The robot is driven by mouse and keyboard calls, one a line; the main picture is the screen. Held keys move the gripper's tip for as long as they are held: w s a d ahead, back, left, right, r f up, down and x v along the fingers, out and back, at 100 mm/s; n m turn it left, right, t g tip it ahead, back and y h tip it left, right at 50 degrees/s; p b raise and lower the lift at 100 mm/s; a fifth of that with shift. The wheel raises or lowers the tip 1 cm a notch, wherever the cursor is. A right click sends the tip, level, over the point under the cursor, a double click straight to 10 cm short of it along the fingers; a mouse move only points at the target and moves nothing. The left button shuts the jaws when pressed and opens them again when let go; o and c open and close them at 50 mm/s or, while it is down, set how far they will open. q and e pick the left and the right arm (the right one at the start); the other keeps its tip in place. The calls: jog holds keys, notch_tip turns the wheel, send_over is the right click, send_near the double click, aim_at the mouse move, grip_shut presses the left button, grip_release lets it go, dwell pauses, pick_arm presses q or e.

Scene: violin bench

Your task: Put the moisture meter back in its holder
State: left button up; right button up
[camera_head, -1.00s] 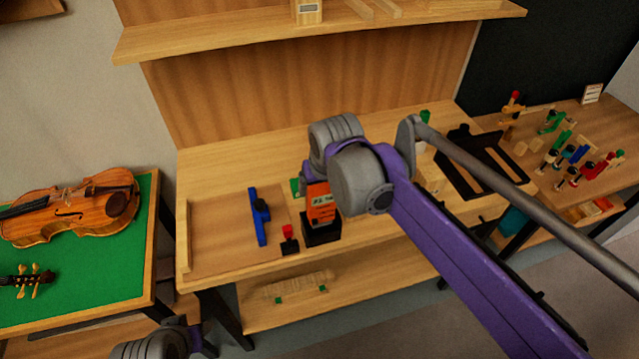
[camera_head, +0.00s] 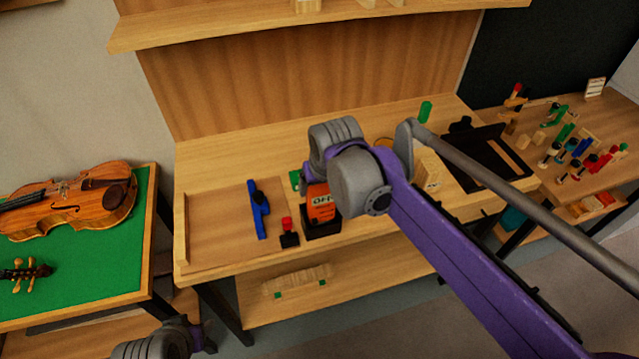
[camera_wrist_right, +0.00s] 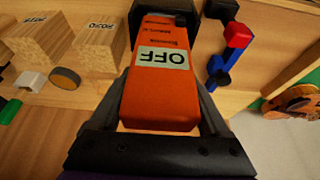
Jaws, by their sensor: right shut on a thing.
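The orange moisture meter (camera_head: 321,207) stands in the black holder (camera_head: 321,229) on the bench; its lower part is hidden by the holder. Its display reads OFF. In the right wrist view the meter (camera_wrist_right: 165,85) lies between the dark fingers of my right gripper (camera_wrist_right: 163,108), which is shut on it. The meter's far end meets a dark part there. In the head view my right arm hides most of that gripper. My left gripper is out of view; only a grey and purple part of my left arm shows at the bottom left.
A blue tool (camera_head: 259,210) and a red-topped black piece (camera_head: 288,233) sit just left of the holder. Wooden blocks (camera_head: 428,172) and a black tray (camera_head: 478,168) are to the right. A violin (camera_head: 75,205) lies on the green table at left. The bench's left part is mostly clear.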

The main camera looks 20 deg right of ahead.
jog(key=shift+f+b, duration=0.3)
jog(key=shift+f, duration=0.25)
jog(key=o, duration=1.5)
